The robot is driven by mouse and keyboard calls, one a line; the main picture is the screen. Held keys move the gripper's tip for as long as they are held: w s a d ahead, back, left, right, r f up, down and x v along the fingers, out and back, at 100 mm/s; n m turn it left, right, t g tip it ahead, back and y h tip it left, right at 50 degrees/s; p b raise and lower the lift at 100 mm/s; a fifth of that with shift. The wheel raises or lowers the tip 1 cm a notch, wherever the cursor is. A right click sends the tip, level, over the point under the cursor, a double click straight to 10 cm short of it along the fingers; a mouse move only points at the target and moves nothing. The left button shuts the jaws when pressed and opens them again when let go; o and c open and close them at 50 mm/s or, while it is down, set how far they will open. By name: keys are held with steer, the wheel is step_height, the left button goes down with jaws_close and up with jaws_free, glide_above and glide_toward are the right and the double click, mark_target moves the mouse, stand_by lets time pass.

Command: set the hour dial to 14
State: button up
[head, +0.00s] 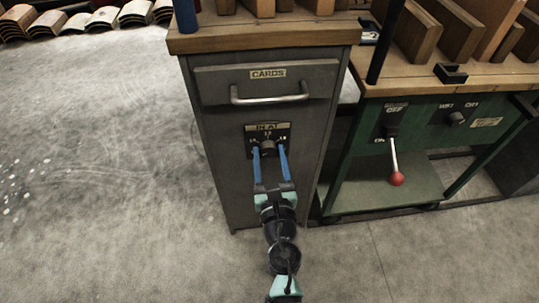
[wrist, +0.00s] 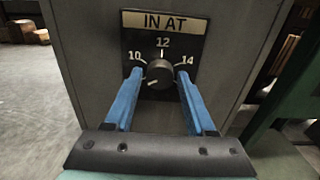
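The hour dial (wrist: 158,73) is a round black knob on a dark plate (wrist: 190,47) with 10, 12 and 14 marked around it. A label above reads IN AT. A short white mark on the knob points to the lower left, below the 10. In the head view the dial (head: 268,146) sits on the grey cabinet front. My gripper (head: 268,151) is open, with one blue finger on each side of the knob. In the wrist view the fingertips (wrist: 161,74) show a small gap to the knob; I cannot tell whether they reach around it.
A drawer labelled CARDS (head: 267,80) with a bar handle (head: 269,94) is above the dial. To the right, a green bench has a red-knobbed lever (head: 396,178) and a small switch (head: 456,118).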

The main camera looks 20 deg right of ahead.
jaws_close()
